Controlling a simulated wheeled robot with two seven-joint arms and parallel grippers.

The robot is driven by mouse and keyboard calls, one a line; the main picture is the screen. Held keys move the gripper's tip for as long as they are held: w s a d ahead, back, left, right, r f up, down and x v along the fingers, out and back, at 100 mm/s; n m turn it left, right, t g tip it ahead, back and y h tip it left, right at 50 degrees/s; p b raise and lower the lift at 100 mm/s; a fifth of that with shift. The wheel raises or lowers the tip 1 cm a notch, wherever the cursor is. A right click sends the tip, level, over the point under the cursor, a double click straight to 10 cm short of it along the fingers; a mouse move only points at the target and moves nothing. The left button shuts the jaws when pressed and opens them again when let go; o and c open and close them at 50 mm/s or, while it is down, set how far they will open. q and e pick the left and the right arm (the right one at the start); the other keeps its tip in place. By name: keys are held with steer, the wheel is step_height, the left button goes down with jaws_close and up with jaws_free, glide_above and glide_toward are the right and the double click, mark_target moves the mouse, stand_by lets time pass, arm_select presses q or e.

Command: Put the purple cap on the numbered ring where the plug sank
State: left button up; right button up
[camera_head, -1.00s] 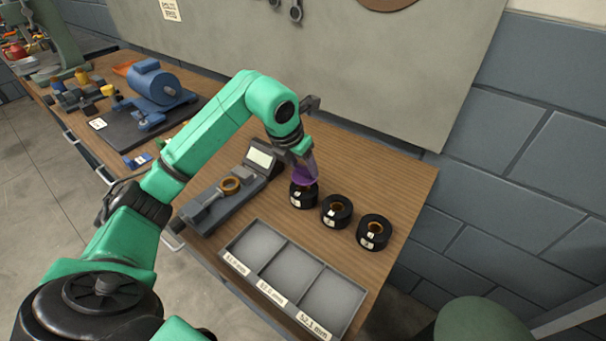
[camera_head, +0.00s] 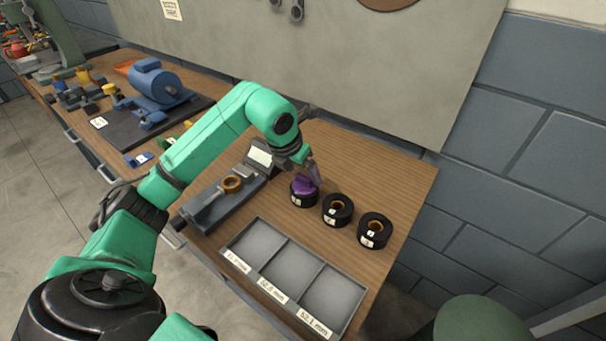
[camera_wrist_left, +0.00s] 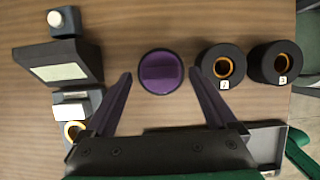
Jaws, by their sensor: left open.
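The purple cap (camera_head: 305,187) sits on top of the leftmost black ring (camera_head: 301,201). In the left wrist view the cap (camera_wrist_left: 160,73) covers that ring from above. My left gripper (camera_head: 309,169) is just above it; its open fingers (camera_wrist_left: 160,76) stand apart on both sides of the cap in the wrist view. The middle ring (camera_head: 337,210) and the right ring (camera_head: 375,231) show orange centres; in the wrist view their labels look like 2 (camera_wrist_left: 222,68) and 3 (camera_wrist_left: 275,65). The leftmost ring's label is too small to read. My right gripper is not in view.
A grey three-compartment tray (camera_head: 264,270) with size labels stands empty at the bench's front. A grey gauge stand (camera_head: 215,206) with an orange ring (camera_head: 232,184) lies to the left. A blue motor (camera_head: 155,84) is farther left. The bench right of the rings is clear.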

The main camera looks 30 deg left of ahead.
arm_select(q)
steer(key=v, duration=1)
steer(key=shift+s+r+b, duration=0.2)
steer(key=shift+r+b, duration=0.05)
steer(key=shift+b, duration=0.15)
